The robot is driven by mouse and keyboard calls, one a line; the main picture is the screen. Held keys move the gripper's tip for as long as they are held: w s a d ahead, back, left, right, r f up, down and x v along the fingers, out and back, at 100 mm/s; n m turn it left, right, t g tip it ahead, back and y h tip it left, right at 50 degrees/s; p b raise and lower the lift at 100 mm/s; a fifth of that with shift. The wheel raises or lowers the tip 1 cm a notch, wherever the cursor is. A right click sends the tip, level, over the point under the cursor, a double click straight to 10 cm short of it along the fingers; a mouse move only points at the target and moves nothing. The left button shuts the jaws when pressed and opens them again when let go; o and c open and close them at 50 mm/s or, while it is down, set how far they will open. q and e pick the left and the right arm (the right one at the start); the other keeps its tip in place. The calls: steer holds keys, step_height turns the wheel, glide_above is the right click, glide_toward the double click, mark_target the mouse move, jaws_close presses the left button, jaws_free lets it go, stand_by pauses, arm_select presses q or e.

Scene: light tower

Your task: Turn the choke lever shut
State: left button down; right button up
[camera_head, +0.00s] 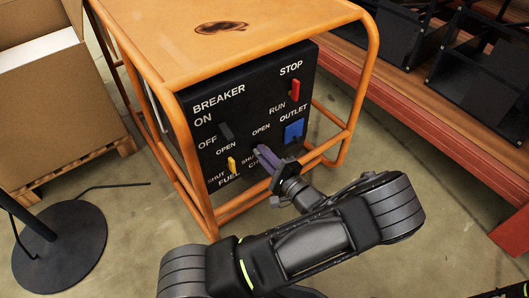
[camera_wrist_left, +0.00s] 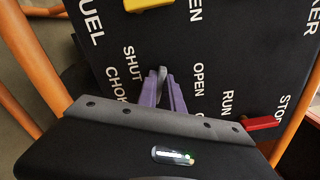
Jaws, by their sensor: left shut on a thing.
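The generator's black panel (camera_head: 222,115) carries the choke lever, labelled OPEN, SHUT and CHOKE. In the left wrist view the choke lever (camera_wrist_left: 162,73) is a small grey tab between the SHUT and OPEN labels. My left gripper (camera_head: 260,152) is at the panel, and its purple fingers (camera_wrist_left: 163,92) are shut on the choke lever. In the head view the fingers and wrist hide the lever and part of its lettering, so I cannot tell its exact angle there. My right gripper is not in view.
On the panel are a yellow fuel lever (camera_head: 232,165), a dark breaker switch (camera_head: 225,131), a red run/stop switch (camera_head: 295,90) and a blue outlet (camera_head: 294,131). An orange tube frame (camera_head: 187,150) surrounds it. A round black base (camera_head: 60,245) stands left.

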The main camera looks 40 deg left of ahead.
arm_select(q)
steer(key=n, duration=0.2)
steer(key=f+n, duration=0.1)
steer(key=n, duration=0.1)
steer(key=shift+s+n, duration=0.15)
steer(key=shift+n, duration=0.15)
stand_by(0.4)
steer(key=c, duration=1.5)
jaws_free()
steer(key=p+v, duration=0.1)
steer(key=v, duration=0.6)
steer(key=shift+s+d, duration=0.1)
steer(key=shift+d, duration=0.25)
